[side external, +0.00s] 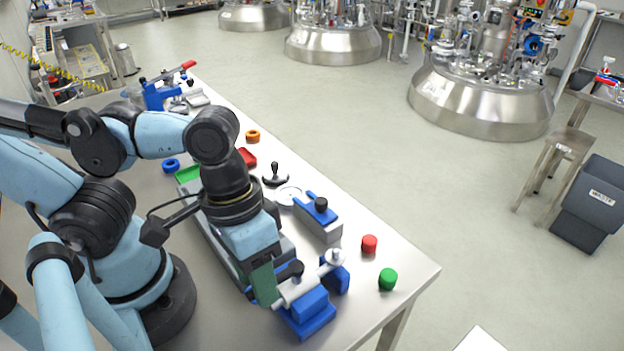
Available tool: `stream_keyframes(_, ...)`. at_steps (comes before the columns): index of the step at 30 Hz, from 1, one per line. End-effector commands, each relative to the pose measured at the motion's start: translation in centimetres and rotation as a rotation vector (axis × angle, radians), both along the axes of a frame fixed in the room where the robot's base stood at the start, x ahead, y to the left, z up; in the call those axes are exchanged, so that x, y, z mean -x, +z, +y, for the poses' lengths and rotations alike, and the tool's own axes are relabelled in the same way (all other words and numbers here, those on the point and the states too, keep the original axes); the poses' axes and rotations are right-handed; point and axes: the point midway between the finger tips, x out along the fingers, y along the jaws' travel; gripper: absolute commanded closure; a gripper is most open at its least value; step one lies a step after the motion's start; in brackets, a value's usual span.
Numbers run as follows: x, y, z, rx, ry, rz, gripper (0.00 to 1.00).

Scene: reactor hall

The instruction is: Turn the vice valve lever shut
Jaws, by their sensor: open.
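A blue vice (153,97) stands at the far end of the bench. A bar with a red lever (187,66) slopes up to the right above it; the fine shape of the valve is too small to tell. My gripper (276,284) is at the near end of the bench, well away from the red lever. It points down and is open, beside a blue fixture (310,312) with a pale grey cylinder and a black knob. My arm hides part of that fixture and the gap between the fingers. I cannot tell if the gripper touches the fixture.

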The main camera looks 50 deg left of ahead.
Motion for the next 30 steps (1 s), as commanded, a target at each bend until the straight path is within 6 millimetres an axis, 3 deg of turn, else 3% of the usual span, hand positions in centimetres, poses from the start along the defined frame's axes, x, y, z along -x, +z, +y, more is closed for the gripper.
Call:
stream_keyframes(5, 0.0, 0.0, 0.0, 0.0, 0.0, 0.0, 0.59)
stream_keyframes(13, 0.0, 0.01, 0.0, 0.0, 0.0, 0.0, 0.99)
stream_keyframes(30, 0.02, 0.02, -0.25, 0.0, 0.038, -0.001, 1.0)
